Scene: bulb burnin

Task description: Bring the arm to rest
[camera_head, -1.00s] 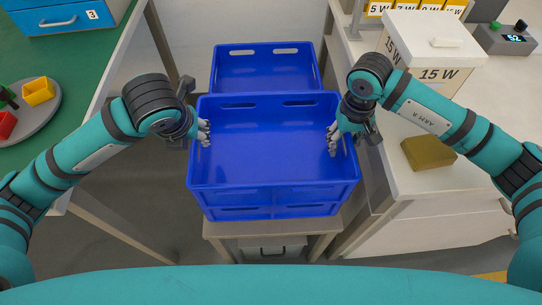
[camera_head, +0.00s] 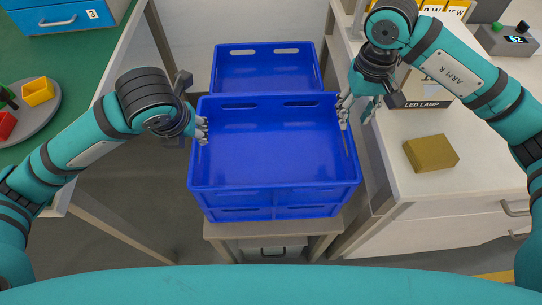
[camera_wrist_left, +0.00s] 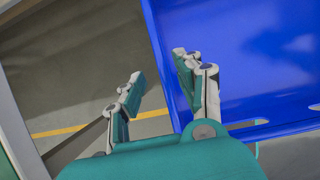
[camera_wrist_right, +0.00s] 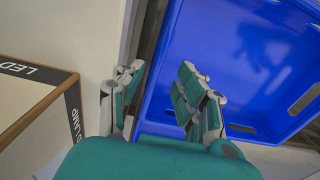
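My left gripper (camera_head: 203,130) is at the left wall of the front blue crate (camera_head: 275,196). In the left wrist view its fingers (camera_wrist_left: 160,80) are apart, with the crate's edge (camera_wrist_left: 162,55) showing between them and nothing visibly clamped. My right gripper (camera_head: 357,108) is at the crate's right rim, near its back right corner. In the right wrist view its fingers (camera_wrist_right: 155,90) are open and empty, beside the crate (camera_wrist_right: 225,40). Whether either gripper touches the crate cannot be told.
A second blue crate (camera_head: 265,72) stands behind. A green table on the left holds a round grey tray (camera_head: 42,117).

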